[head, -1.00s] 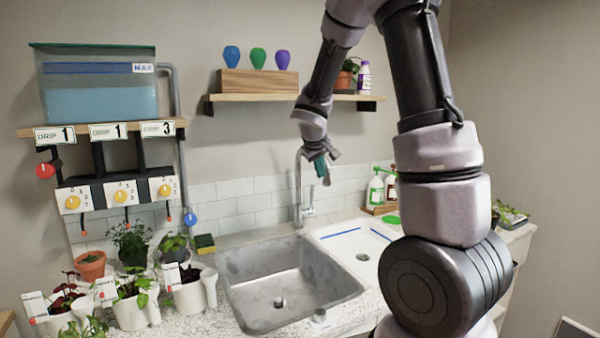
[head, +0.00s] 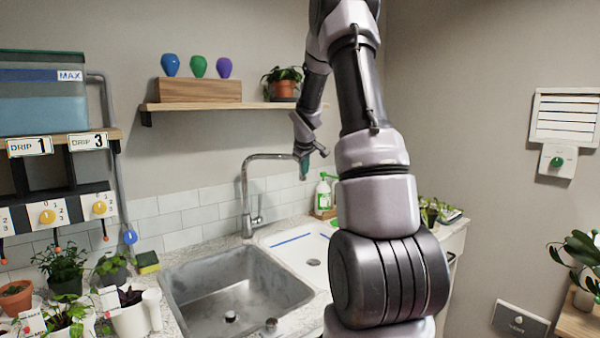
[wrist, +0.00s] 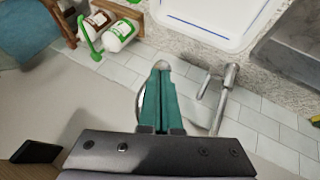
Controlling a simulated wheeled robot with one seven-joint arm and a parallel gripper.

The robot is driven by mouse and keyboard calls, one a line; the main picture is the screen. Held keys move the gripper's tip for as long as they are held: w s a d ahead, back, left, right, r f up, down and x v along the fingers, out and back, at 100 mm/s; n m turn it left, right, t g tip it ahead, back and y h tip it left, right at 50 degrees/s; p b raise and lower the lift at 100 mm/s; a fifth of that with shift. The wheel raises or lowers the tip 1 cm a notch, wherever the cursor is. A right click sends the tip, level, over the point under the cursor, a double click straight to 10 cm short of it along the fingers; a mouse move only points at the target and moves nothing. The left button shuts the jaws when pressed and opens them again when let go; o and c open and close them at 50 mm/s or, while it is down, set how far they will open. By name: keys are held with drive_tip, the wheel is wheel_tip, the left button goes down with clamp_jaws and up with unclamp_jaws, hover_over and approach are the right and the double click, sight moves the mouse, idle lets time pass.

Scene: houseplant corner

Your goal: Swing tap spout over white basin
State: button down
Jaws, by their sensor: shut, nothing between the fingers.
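The tap (head: 246,200) stands at the back of the counter, behind the line between the steel sink and the white basin (head: 280,238). Its spout (head: 268,156) runs to the right, on the white basin's side. I cannot tell whether its end is directly above the basin. My gripper (head: 304,172) is at the spout's far end, shut and empty. In the wrist view the teal fingers (wrist: 161,75) are together, with part of the spout showing beside them; contact is unclear. The tap column (wrist: 224,95) is to their right, and the white basin (wrist: 215,18) is at the top.
The steel sink (head: 235,290) is left of the white basin. A green-topped bottle (head: 323,195) stands right of the gripper, and two bottles show in the wrist view (wrist: 118,36). Potted plants crowd the left counter. A shelf (head: 230,106) hangs above the tap.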

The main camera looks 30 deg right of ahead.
drive_tip(key=shift+w+d+r, duration=0.1)
drive_tip(key=shift+w+d, duration=0.45)
drive_tip(key=shift+w, duration=0.1)
drive_tip(key=shift+w+a+r, duration=0.1)
drive_tip(key=shift+r, duration=0.1)
drive_tip(key=v, duration=1)
drive_tip(key=shift+s, duration=0.45)
